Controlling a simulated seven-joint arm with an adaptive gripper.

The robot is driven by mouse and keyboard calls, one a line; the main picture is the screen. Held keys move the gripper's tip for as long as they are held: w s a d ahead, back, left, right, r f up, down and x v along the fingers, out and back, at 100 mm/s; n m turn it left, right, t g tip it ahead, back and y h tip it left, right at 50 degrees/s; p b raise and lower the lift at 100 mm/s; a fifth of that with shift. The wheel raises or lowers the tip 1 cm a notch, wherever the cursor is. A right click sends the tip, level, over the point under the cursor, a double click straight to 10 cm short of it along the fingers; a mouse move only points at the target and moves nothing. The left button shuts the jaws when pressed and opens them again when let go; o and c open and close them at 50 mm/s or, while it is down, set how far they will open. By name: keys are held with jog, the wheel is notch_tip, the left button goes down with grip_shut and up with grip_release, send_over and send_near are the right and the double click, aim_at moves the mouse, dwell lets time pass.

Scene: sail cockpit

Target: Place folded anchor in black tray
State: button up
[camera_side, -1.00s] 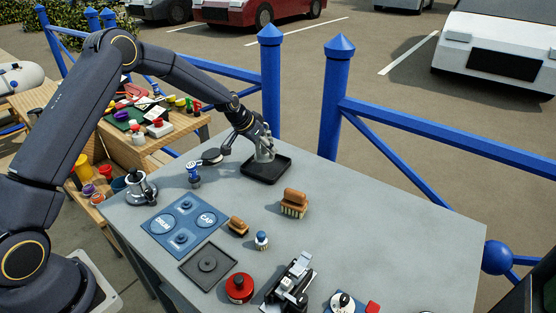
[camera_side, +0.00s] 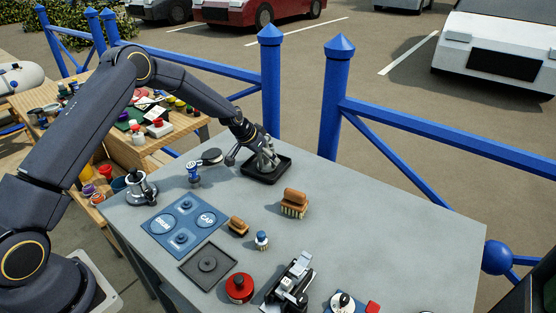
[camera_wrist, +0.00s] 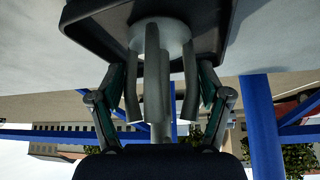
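The folded anchor (camera_side: 266,158) is grey metal and stands upright in the black tray (camera_side: 286,171). In the wrist view the anchor (camera_wrist: 158,75) shows a round pale base, a thin shaft and several folded flukes. The base appears to meet the tray (camera_wrist: 85,12); exact contact is hard to see. My gripper (camera_side: 262,152) is low over the tray, around the anchor. In the wrist view its two fingers (camera_wrist: 162,75) stand either side of the flukes, with narrow gaps, so it looks open. The fingers partly hide the anchor in the side view.
A round dark-topped item (camera_side: 211,156) and a blue-topped item (camera_side: 194,172) stand just left of the tray. A wooden brush (camera_side: 295,201) lies in front. Blue railing (camera_side: 330,100) runs behind the table. The grey tabletop (camera_side: 390,225) is clear at right.

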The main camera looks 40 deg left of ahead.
jog(key=shift+o, duration=0.5)
jog(key=shift+r, duration=0.15)
jog(key=s+d+v, duration=0.1)
jog(key=d+v, duration=0.1)
jog(key=v, duration=1)
jog(key=s+d+v, duration=0.1)
jog(key=d+v, duration=0.2)
jog(key=v, duration=0.8)
jog(key=s+d+r+n, duration=0.1)
jog(key=s+r, duration=0.2)
jog(key=s, duration=1.1)
jog(key=s+d+r+n+y, duration=0.1)
jog(key=s+r, duration=0.2)
jog(key=s, duration=1)
jog(key=shift+s+d+r+g, duration=0.2)
jog(key=shift+s+d+g, duration=0.2)
